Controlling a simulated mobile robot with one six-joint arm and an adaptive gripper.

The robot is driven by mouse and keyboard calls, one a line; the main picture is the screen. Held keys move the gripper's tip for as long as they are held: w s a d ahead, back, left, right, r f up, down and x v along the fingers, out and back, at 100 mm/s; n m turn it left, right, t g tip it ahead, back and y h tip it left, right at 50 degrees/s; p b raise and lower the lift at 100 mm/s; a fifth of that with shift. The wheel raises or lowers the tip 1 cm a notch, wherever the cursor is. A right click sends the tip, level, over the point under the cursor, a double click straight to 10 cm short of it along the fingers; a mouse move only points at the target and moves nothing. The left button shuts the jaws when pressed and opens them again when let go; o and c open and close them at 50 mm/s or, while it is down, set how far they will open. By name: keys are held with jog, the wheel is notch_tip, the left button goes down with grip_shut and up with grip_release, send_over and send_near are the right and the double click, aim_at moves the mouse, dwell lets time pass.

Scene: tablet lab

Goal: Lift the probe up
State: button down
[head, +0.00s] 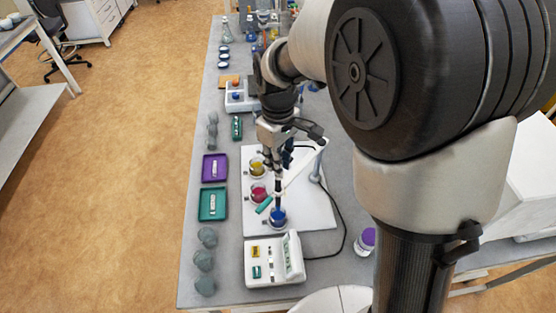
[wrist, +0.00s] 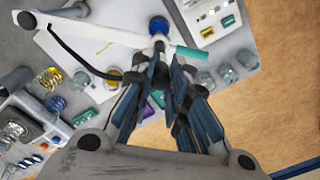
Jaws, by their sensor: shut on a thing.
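My gripper (head: 283,160) points down over the white board and is shut on the probe (head: 277,192), a thin dark upright rod. The probe's lower end reaches down to a beaker of blue liquid (head: 278,218); I cannot tell whether its tip is in the liquid. In the wrist view my gripper (wrist: 163,62) has its blue-grey fingers converging just below the white holder arm (wrist: 158,43), and the blue beaker (wrist: 158,25) shows beyond. The fingers hide most of the probe there. A teal piece (head: 264,205) shows at the holder arm's end.
Beakers of red (head: 258,193) and yellow (head: 257,166) liquid stand in line behind the blue one. A white meter (head: 275,260) is in front. The stand post (head: 318,163) and a black cable (head: 341,225) are to the right. Purple (head: 215,157) and green (head: 204,207) trays lie left.

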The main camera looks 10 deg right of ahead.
jog(key=c, duration=1.9)
grip_release()
jog(key=shift+w+r, duration=0.15)
jog(key=shift+r, duration=0.15)
jog(key=o, duration=0.4)
jog(key=shift+f, duration=0.1)
notch_tip(320, 180, up, 12)
jog(key=s+d+f+m+t+b, duration=0.1)
jog(key=s+d+f+m+b, duration=0.2)
jog(key=s, duration=0.4)
jog(key=s+d+f+m+t+b, duration=0.2)
jog(key=s+d+f+m+b, duration=0.1)
jog(key=s+f+b, duration=0.3)
jog(key=s+d+f+m+t+b, duration=0.1)
jog(key=s+d+f+m+b, duration=0.2)
jog(key=s, duration=0.5)
jog(key=shift+s+d+f+t+b, duration=0.15)
jog(key=shift+f+t+b, duration=0.25)
jog(key=shift+f+b, duration=0.45)
